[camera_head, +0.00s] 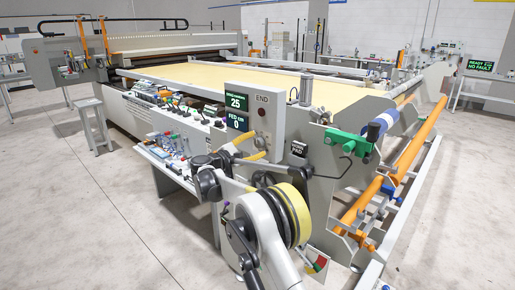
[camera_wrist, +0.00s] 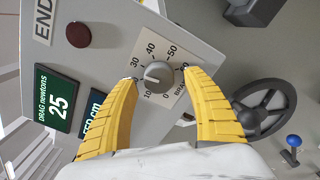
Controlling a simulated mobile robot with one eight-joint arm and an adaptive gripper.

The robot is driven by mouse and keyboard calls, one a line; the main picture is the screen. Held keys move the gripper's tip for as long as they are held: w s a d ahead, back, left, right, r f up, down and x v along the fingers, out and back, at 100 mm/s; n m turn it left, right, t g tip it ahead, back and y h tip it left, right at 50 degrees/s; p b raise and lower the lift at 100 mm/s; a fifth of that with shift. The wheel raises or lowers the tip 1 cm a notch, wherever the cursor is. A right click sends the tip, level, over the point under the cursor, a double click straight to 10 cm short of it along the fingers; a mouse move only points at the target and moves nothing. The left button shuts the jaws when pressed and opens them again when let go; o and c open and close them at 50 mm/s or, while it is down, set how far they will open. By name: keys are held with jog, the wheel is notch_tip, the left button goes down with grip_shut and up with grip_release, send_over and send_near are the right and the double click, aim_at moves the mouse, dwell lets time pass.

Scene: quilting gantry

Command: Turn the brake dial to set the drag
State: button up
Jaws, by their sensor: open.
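My gripper (camera_wrist: 158,75) is open, with one yellow finger on each side of the dial. Whether the fingertips touch it I cannot tell. The drag display (camera_wrist: 57,101) reads 25 newtons; it also shows in the head view (camera_head: 236,102). In the head view my arm covers the area around the dial and hides it.
A dark red button (camera_wrist: 78,35) sits on the same panel beside the END label. A black handwheel (camera_wrist: 265,107) and a blue-knobbed lever (camera_wrist: 293,141) are to the right. The fed display (camera_head: 237,121) reads 0. A bench of small tools (camera_head: 175,150) stands left of my arm.

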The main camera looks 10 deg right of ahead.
jog(key=shift+w+d, duration=0.25)
jog(key=shift+d, duration=0.2)
jog(key=shift+c, duration=0.4)
jog(key=c, duration=1.1)
jog(key=shift+r+m, duration=0.15)
jog(key=shift+m, duration=0.25)
jog(key=m+p, duration=0.1)
jog(key=m, duration=0.1)
jog(key=shift+m, duration=0.3)
jog(key=shift+r+m+p, duration=0.1)
jog(key=shift+m+p, duration=0.5)
jog(key=shift+m, duration=1.2)
